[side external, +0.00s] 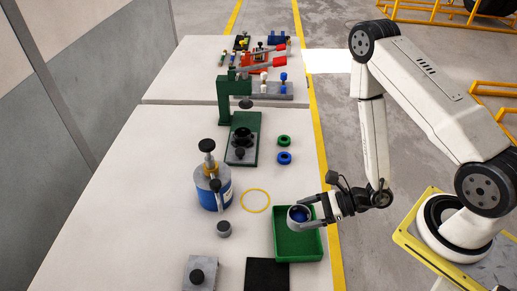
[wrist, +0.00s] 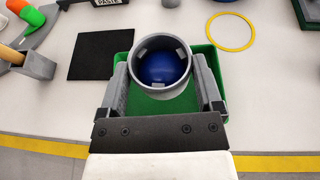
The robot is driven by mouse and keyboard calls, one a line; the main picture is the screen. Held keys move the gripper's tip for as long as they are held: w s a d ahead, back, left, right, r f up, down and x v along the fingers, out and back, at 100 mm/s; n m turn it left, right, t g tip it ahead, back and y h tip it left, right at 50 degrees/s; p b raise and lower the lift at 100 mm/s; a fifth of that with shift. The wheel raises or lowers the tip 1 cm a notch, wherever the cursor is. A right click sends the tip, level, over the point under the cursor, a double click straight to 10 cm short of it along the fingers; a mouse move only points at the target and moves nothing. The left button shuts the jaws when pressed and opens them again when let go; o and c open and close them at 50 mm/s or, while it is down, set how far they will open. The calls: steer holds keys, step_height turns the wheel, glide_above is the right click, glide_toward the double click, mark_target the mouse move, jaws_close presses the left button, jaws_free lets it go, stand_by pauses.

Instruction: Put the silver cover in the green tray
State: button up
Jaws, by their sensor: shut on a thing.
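The silver cover (side external: 297,218) is a grey round ring or cup with a blue inside. It also shows in the wrist view (wrist: 133,62), with its open side and blue inner part (wrist: 160,68) toward the camera. My gripper (side external: 305,211) is shut on it, one finger on each side. The cover is over the green tray (side external: 310,253). In the wrist view the tray (wrist: 218,75) shows around and below the cover. I cannot tell the exact height of the cover above the tray floor.
A black mat (side external: 267,275) lies beside the tray. A yellow ring (side external: 255,201) lies on the white table near a blue and silver cylinder (side external: 214,190). A green press-like stand (side external: 240,137) and two small rings, green (side external: 284,141) and blue (side external: 284,158), stand farther back.

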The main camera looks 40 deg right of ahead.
steer(key=shift+f, duration=1.35)
steer(key=shift+f, duration=1.8)
steer(key=o, duration=1.3)
steer(key=shift+f, duration=0.1)
steer(key=shift+d, duration=0.1)
steer(key=shift+v, duration=5.95)
